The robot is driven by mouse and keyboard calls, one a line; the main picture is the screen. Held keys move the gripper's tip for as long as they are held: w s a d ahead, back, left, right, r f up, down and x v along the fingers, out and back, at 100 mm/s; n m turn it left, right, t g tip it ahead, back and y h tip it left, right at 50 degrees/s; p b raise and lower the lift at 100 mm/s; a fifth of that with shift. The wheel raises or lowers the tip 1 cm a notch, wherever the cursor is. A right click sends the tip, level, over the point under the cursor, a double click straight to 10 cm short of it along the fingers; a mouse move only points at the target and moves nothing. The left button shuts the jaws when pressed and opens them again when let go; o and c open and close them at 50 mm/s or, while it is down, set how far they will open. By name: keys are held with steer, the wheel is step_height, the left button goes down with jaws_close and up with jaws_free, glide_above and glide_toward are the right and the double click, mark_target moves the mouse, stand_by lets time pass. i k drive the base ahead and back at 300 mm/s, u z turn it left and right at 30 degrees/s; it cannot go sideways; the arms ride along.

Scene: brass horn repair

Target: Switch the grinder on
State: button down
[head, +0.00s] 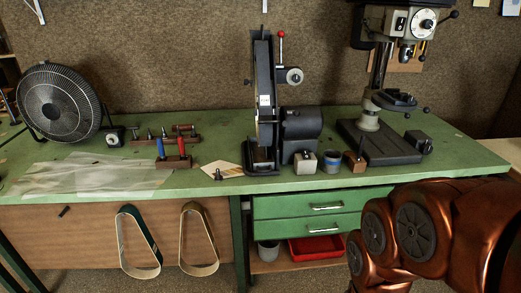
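The grinder (265,100), a tall black upright machine that looks like a belt grinder, stands on the green workbench (215,147) near the middle of the head view. Its dark motor housing (302,122) sits at its right side, and a lever with a red knob (281,35) rises beside its top. A small light-grey box (305,163) stands at the foot of the motor; I cannot tell whether it is the switch. My copper-coloured arm fills the lower right, in front of the bench. My gripper is outside the picture.
A drill press (385,140) stands to the right of the grinder, a black fan (60,103) at the far left. A blue-grey tub (332,161) and a brown block (355,162) sit at the bench's front edge. Two belts (139,272) hang below. Drawers (315,206) are under the grinder.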

mark_target(305, 154)
steer(key=u, duration=0.65)
steer(key=i, duration=0.5)
